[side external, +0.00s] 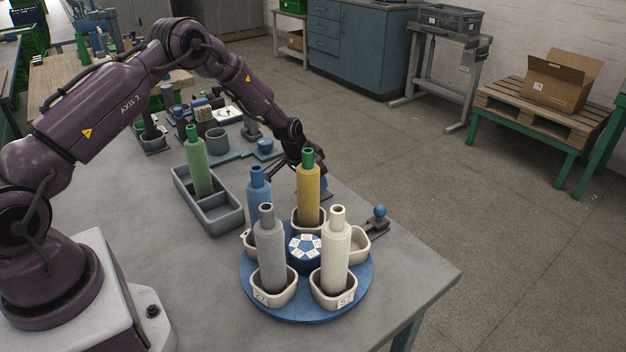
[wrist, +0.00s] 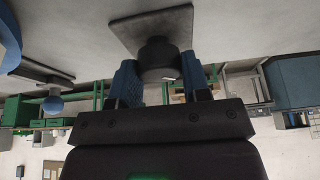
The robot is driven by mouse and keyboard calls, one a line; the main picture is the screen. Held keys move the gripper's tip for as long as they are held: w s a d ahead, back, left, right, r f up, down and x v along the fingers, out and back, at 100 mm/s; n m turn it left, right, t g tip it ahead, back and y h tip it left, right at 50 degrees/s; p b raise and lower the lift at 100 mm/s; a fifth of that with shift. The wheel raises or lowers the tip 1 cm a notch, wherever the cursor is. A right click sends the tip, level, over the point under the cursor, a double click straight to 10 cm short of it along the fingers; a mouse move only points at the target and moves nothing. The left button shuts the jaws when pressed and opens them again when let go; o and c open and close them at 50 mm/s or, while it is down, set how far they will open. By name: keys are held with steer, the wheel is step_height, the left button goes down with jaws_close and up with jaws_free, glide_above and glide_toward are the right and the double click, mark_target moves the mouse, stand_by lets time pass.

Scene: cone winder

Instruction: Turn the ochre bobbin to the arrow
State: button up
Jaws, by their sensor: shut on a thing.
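The ochre bobbin (side external: 309,196), with a green top, stands upright in a cream cup at the back of the blue turntable (side external: 310,312). My gripper (side external: 308,168) is behind it in the side view, its fingertips mostly hidden. In the wrist view my gripper (wrist: 160,85) is shut on a dark round knob (wrist: 160,55) on a square grey plate (wrist: 150,22). The turntable's edge (wrist: 8,40) shows at the upper left there. I cannot make out an arrow in either view.
Blue (side external: 259,187), grey (side external: 269,248) and cream (side external: 336,250) bobbins stand in other cups; the right cup (side external: 355,244) looks empty. A blue-balled post (side external: 380,212) stands right of the turntable. A grey tray (side external: 222,222) holds a green bobbin (side external: 198,165). The table's front right is clear.

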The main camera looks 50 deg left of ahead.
steer(key=n+y, duration=0.2)
steer(key=n, duration=0.3)
steer(key=shift+d, duration=0.1)
steer(key=shift+n+g, duration=0.3)
steer(key=shift+n, duration=0.1)
steer(key=o, duration=0.9)
steer(key=shift+o, duration=0.2)
steer(key=v, duration=1.3)
steer(key=shift+d, duration=0.1)
